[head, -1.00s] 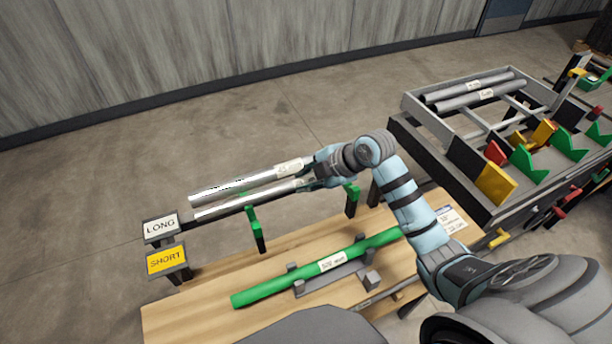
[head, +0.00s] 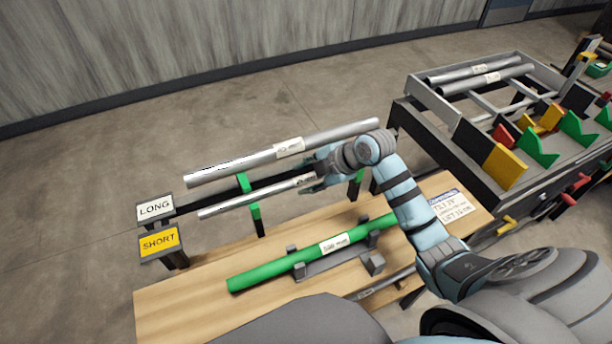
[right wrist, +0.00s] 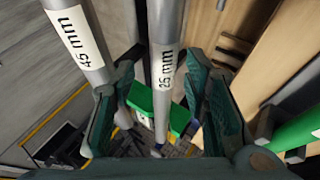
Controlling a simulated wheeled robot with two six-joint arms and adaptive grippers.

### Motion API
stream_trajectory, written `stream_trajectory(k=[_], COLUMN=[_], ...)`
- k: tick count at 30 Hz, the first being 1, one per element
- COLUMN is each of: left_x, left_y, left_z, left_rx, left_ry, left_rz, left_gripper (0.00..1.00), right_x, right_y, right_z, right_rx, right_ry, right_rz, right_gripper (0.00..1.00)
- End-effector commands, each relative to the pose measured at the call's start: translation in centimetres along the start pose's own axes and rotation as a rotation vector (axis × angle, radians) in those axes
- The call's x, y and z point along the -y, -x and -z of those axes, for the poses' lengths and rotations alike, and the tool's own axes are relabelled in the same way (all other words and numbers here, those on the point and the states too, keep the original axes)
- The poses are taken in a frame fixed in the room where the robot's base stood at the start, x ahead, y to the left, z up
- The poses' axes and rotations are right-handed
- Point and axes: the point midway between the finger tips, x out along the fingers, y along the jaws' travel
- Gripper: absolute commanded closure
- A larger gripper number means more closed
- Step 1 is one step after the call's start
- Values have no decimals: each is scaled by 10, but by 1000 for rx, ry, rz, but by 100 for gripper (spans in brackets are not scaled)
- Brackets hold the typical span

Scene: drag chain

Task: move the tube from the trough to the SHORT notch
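A thin grey tube (head: 250,199) labelled 25 mm (right wrist: 165,70) lies over green-topped posts (head: 255,220) behind the bench. A thicker grey tube (head: 230,164) labelled 45 mm (right wrist: 75,35) lies beyond it. My right gripper (head: 312,182) is at the thin tube's right part. In the right wrist view its fingers (right wrist: 160,85) are apart, one on each side of the thin tube, with gaps showing. A yellow SHORT sign (head: 159,242) and a white LONG sign (head: 155,208) stand at left. A green tube (head: 275,270) lies in a grey cradle (head: 330,262) on the bench. My left gripper is out of view.
The wooden bench (head: 190,305) has clear wood at its left front. A printed card (head: 450,204) lies at its right end. A grey rack (head: 425,95) at right holds more grey tubes and coloured wedges. Open floor lies behind.

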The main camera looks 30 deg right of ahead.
Motion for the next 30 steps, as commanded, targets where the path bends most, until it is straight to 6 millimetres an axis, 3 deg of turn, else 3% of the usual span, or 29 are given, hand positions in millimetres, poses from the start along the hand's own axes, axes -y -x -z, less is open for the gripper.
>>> stream_trajectory(k=[10, 14, 21, 25, 30], left_x=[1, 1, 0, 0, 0], left_y=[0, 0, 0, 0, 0], left_z=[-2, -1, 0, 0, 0], left_rx=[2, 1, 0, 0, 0], left_ry=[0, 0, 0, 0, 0], left_rz=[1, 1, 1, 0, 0], left_gripper=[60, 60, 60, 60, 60], right_x=[1, 0, 0, 0, 0], right_y=[6, 33, 99, 116, 120], right_z=[-2, -2, -2, -1, 0], right_rx=[3, 6, 8, 4, 0], right_ry=[0, 6, 5, 3, -1], right_rz=[2, 1, 2, 2, 2], right_gripper=[56, 56, 56, 56, 56])
